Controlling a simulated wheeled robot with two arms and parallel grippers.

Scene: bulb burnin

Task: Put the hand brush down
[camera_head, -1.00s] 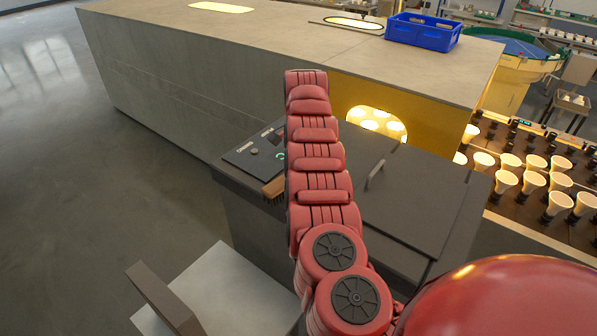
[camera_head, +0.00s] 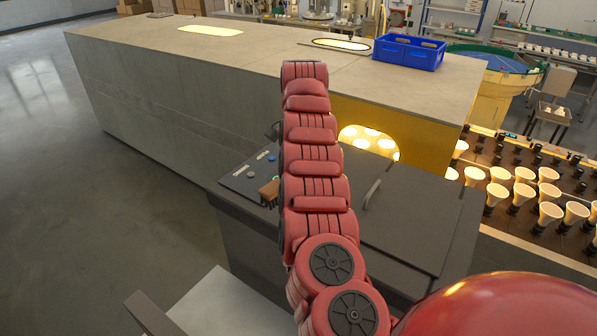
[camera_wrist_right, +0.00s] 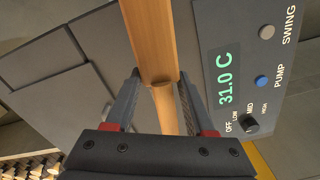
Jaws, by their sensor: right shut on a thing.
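The hand brush shows in the right wrist view as a long plain wooden handle (camera_wrist_right: 150,38) running up out of the picture. My right gripper (camera_wrist_right: 158,88) is shut on the handle, one dark finger on each side. In the head view a small wooden end of the brush (camera_head: 269,190) shows left of my red right arm, over the control panel of the dark grey cabinet (camera_head: 420,215). My arm hides the right gripper and most of the brush there. I cannot tell whether the brush touches the cabinet. The bristles are not visible. My left gripper is not in view.
A control panel (camera_wrist_right: 240,85) with a green "31.0 C" display and knobs lies close beside the brush. The cabinet's lid has a raised handle (camera_head: 372,194). A long grey housing (camera_head: 260,75) stands behind, carrying a blue crate (camera_head: 408,52). Lit bulbs (camera_head: 525,190) fill racks at right.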

